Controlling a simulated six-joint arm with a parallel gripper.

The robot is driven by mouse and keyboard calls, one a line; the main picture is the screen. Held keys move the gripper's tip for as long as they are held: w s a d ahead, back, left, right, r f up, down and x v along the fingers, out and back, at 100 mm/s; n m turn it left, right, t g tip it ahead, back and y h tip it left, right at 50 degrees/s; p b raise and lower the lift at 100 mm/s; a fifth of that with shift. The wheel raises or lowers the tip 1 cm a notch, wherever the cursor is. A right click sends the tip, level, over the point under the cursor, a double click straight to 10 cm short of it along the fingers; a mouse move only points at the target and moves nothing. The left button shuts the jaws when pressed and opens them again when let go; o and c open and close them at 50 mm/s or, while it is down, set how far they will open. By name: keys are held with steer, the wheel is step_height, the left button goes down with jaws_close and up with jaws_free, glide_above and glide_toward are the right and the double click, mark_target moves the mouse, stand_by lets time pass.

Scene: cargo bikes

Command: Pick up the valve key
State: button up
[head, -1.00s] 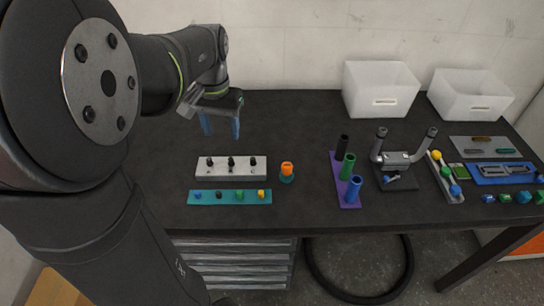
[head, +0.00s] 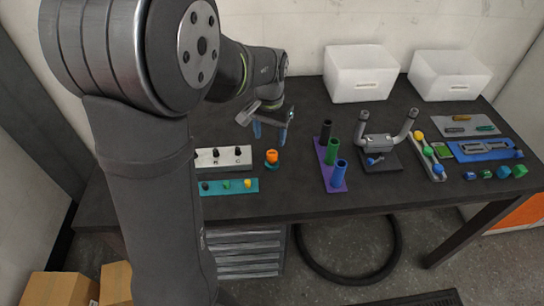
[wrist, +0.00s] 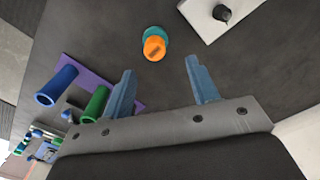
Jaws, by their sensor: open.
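No piece is plainly marked as the valve key, and I cannot tell for sure which one it is. An orange-topped piece (head: 272,156) stands upright on a round teal base near the table's middle front. In the wrist view the orange piece (wrist: 154,47) shows a dark mark on its top and lies ahead of the fingertips, between their lines. My gripper (head: 270,132) is open and empty, above the table and behind the orange piece. A small blue piece (head: 375,161) lies on the plate of the handlebar stand (head: 380,140).
A white block (head: 224,158) with black knobs and a teal strip (head: 216,188) stand left, partly hidden by my arm. A purple rack (head: 323,170) with black, green and blue tubes is right. Beyond are a grey tray (head: 448,121), a blue tray (head: 468,154) and white bins (head: 359,72).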

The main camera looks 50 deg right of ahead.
mark_target(272, 153)
step_height(272, 153, down, 3)
steer(key=shift+r, duration=0.1)
steer(key=f, duration=0.2)
steer(key=s+f, duration=0.1)
steer(key=f, duration=0.1)
steer(key=shift+f, duration=0.1)
steer(key=shift+w+f, duration=0.1)
steer(key=shift+f, duration=0.4)
steer(key=c, duration=1.1)
steer(key=shift+r, duration=0.1)
